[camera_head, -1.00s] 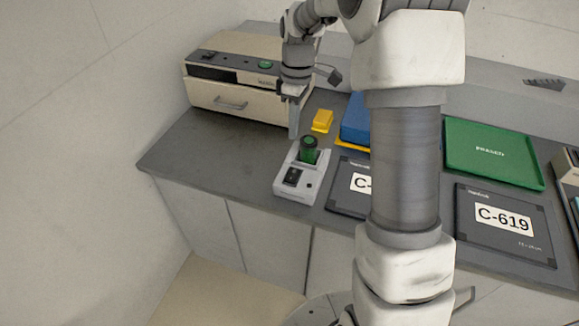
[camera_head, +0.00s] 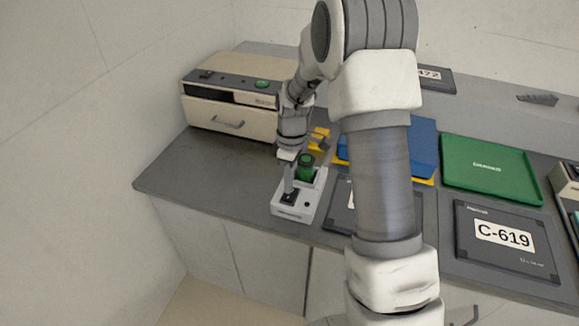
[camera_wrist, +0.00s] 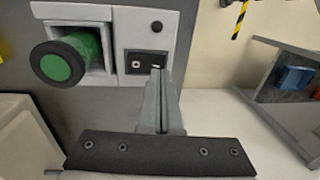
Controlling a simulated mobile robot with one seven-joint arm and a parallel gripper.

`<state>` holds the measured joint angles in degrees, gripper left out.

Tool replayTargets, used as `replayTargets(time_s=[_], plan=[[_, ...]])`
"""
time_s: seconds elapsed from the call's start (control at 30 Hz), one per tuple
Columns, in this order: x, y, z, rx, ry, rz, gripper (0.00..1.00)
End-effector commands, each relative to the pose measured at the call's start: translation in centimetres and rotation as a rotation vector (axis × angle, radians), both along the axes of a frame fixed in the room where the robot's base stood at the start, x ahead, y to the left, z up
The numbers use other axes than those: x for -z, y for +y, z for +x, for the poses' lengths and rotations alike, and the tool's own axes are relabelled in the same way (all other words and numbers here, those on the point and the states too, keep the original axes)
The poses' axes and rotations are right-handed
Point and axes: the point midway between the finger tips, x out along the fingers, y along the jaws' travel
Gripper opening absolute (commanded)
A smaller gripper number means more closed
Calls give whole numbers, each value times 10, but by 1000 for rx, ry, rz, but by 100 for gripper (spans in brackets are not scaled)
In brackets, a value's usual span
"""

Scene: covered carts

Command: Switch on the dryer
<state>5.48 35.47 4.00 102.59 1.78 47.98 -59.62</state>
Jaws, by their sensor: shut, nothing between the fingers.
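A small pale grey unit (camera_head: 309,206) stands near the front edge of the counter, with a green, dark-topped cylinder (camera_head: 305,166) in its square well. I take it as the dryer; no readable label confirms this. Its black rocker switch (camera_wrist: 146,62) has two white marks, and a small black round part sits beside it. My gripper (camera_head: 288,192) points down with its fingers together and empty. In the wrist view my fingertips (camera_wrist: 158,72) are at the right half of the rocker and partly cover it. I cannot tell whether they touch it.
A beige drawer unit (camera_head: 208,113) with a green button stands at the back left.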

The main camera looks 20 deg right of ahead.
Motion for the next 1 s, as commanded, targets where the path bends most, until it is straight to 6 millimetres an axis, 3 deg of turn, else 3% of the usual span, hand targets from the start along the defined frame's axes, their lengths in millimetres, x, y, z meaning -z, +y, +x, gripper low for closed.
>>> replayTargets(time_s=[0.23,1.0], plan=[[23,2,-3,-1,1,1,0],[30,2,-4,1,1,0,0]])
